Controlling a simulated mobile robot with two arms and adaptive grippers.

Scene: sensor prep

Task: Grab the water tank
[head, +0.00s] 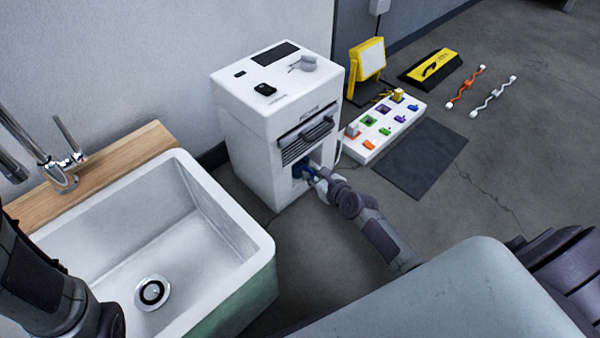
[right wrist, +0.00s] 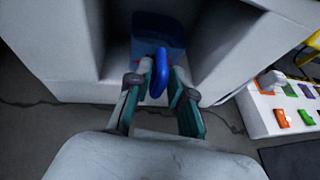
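The water tank (right wrist: 146,50) is a translucent blue container in the lower front recess of a white machine (head: 262,122). Its solid blue handle (right wrist: 160,73) sticks out toward my right gripper. In the head view, only a bit of the blue tank (head: 297,171) shows in the opening. My right gripper (right wrist: 163,80) is at the recess with its fingers apart, one on each side of the handle. The left finger is close to the handle; a gap shows on the right. My left arm shows at the lower left, but its gripper is out of view.
A white sink (head: 232,225) with a wooden back ledge (head: 105,172) stands left of the machine. A white board with coloured blocks (head: 362,150), a yellow lamp (head: 367,58) and a dark mat (head: 424,157) are right of it.

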